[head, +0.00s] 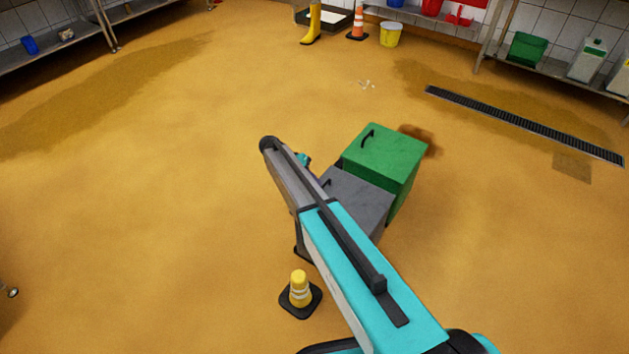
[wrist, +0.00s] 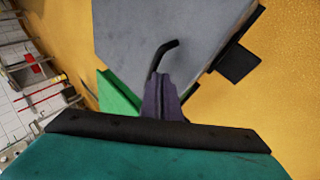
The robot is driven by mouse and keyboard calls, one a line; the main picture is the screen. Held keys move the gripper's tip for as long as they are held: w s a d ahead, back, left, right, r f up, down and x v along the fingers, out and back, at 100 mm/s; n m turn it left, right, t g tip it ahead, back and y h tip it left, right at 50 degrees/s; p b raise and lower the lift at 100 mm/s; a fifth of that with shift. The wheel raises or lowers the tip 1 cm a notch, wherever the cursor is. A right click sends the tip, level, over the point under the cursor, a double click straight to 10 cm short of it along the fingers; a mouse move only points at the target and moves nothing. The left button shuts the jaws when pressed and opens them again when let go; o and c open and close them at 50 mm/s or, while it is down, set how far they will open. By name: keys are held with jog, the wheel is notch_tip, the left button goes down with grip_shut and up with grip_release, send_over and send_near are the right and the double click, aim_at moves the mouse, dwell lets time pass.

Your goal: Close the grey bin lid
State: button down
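The grey bin (head: 362,197) stands directly beside the green bin, partly behind my arm in the head view. Its grey lid (wrist: 175,20) fills the upper middle of the wrist view and looks flat and down or nearly down. I cannot tell whether a gap is left at its rim. A black curved handle (wrist: 164,52) stands on the lid and also shows in the head view (head: 327,182). My gripper (wrist: 162,78) has its fingers together, right by the handle's near end. I see nothing clearly between the fingers. The arm hides the fingers in the head view.
The green bin (head: 384,155) has its lid down. A yellow and black cone (head: 299,290) stands on the floor near my arm. A drain grate (head: 520,122) lies at right. Shelves and a yellow boot (head: 313,25) are at the back. The left floor is clear.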

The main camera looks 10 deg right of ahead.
jog(key=shift+d+f, duration=0.2)
jog(key=shift+d, duration=0.05)
jog(key=shift+a+r+p, duration=0.1)
jog(key=shift+r+p, duration=0.3)
jog(key=shift+r, duration=0.25)
jog(key=w+a+r, duration=0.2)
jog(key=a+r, duration=0.1)
jog(key=a, duration=0.2)
jog(key=w+a+r+b, duration=0.1)
jog(key=a+r, duration=0.2)
jog(key=a, duration=0.2)
jog(key=shift+w, duration=0.4)
jog(key=shift+r, duration=0.1)
jog(key=shift+d, duration=0.1)
